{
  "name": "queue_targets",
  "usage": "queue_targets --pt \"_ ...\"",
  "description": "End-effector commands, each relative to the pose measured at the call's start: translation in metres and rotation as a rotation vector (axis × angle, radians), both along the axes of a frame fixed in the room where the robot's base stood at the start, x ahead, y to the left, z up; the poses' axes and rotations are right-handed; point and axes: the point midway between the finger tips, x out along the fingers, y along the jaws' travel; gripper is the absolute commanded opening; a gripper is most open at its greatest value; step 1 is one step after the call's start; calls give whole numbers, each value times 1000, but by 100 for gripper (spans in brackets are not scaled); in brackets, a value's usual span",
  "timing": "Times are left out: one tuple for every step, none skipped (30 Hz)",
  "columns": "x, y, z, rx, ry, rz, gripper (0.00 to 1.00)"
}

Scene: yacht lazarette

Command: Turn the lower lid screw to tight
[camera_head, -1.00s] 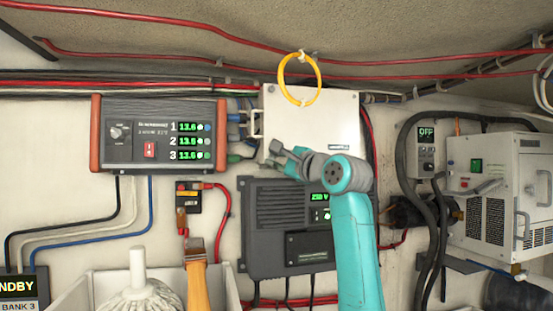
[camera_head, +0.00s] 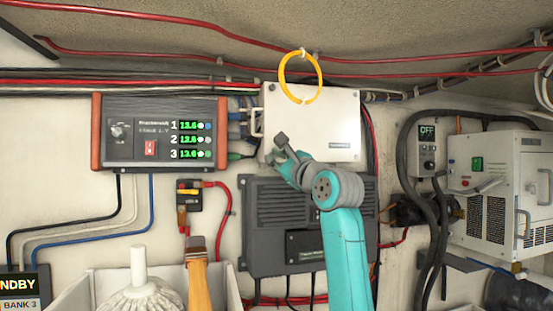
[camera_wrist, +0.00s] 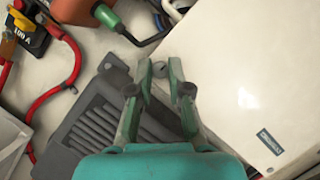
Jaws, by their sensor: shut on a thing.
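The white box (camera_head: 335,125) with a flat lid is fixed to the wall at centre, and its lid fills the right of the wrist view (camera_wrist: 245,65). My gripper (camera_head: 279,148) is at the lid's lower left corner. In the wrist view my gripper (camera_wrist: 160,70) has its two fingertips close together at the lid's edge, with a small gap between them. They are shut on the lower lid screw (camera_wrist: 160,69), which is small and mostly hidden by the fingers. Its slot or tightness mark cannot be made out.
A yellow ring (camera_head: 283,76) hangs in front of the lid's upper left. A dark finned unit (camera_head: 262,215) lies just below the box. A charger panel (camera_head: 150,132) and cables are close on the left. A grey corrugated hose (camera_head: 405,160) runs at the right.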

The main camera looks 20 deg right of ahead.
Motion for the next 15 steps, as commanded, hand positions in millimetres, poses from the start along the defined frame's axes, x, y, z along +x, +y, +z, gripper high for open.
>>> queue_targets --pt "1 0 -1 -1 3 -1 0" --pt "1 0 -1 -1 3 -1 0" --pt "1 0 -1 -1 3 -1 0" --pt "1 0 -1 -1 3 -1 0" --pt "1 0 -1 -1 3 -1 0" --pt "1 0 -1 -1 3 -1 25" --pt "1 0 -1 -1 3 -1 33" --pt "1 0 -1 -1 3 -1 40" --pt "1 0 -1 -1 3 0 43" --pt "1 0 -1 -1 3 0 43" --pt "1 0 -1 -1 3 0 43" --pt "1 0 -1 0 2 -1 43" --pt "0 0 -1 0 2 -1 43" --pt "0 0 -1 0 1 0 43" --pt "0 0 -1 0 1 0 43"
